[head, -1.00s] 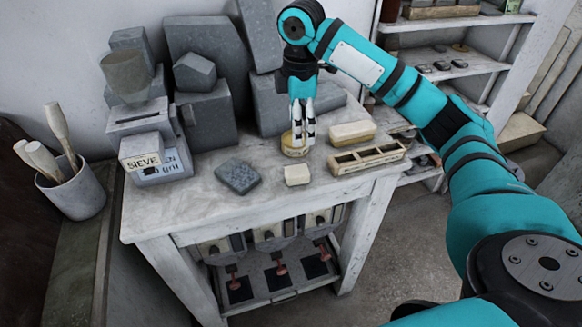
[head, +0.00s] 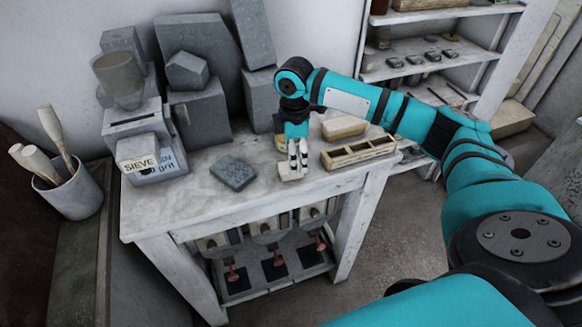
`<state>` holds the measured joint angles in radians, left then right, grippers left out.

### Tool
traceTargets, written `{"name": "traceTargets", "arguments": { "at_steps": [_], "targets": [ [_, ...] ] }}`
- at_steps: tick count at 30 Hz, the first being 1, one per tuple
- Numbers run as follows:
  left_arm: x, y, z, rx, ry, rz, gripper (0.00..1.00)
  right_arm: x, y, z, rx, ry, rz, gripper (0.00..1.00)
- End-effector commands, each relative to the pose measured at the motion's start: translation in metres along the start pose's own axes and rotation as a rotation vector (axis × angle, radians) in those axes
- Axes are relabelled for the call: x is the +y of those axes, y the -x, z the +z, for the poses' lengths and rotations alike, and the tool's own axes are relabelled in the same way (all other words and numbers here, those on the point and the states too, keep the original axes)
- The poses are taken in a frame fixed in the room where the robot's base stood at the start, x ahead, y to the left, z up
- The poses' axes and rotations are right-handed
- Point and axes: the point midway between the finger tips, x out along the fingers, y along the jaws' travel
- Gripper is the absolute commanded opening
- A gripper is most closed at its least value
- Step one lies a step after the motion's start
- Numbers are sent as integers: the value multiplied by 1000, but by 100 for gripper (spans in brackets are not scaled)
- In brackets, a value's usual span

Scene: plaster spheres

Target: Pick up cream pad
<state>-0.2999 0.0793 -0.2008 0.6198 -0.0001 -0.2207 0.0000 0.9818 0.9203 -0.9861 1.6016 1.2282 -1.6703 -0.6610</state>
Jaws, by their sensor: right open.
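The cream pad (head: 287,175) is a small pale block lying near the front right of the white worktable. My right gripper (head: 298,171) points down over it, with its pale fingertips at the pad's right and far side. The right gripper is open. The fingers hide part of the pad, and I cannot tell whether they touch it. My left gripper is not in view.
A dark grey block (head: 233,172) lies left of the pad. A divided wooden tray (head: 358,152) and a larger cream block (head: 344,128) lie to its right. A yellowish round piece (head: 280,143) is partly hidden behind my gripper. Bare tabletop lies at the front left.

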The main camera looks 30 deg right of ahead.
Motion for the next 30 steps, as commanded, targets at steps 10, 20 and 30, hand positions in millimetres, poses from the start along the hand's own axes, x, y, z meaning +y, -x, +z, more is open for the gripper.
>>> {"name": "traceTargets", "arguments": {
  "at_steps": [10, 20, 30],
  "targets": [
    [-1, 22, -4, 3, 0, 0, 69, 0, -43, -6, -1, 1, -2, 70],
    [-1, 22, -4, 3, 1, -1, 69, 1, -45, -6, -1, 1, -1, 58],
    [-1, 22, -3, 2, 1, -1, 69, 1, -45, -6, -1, 1, -1, 23]
  ]
}}
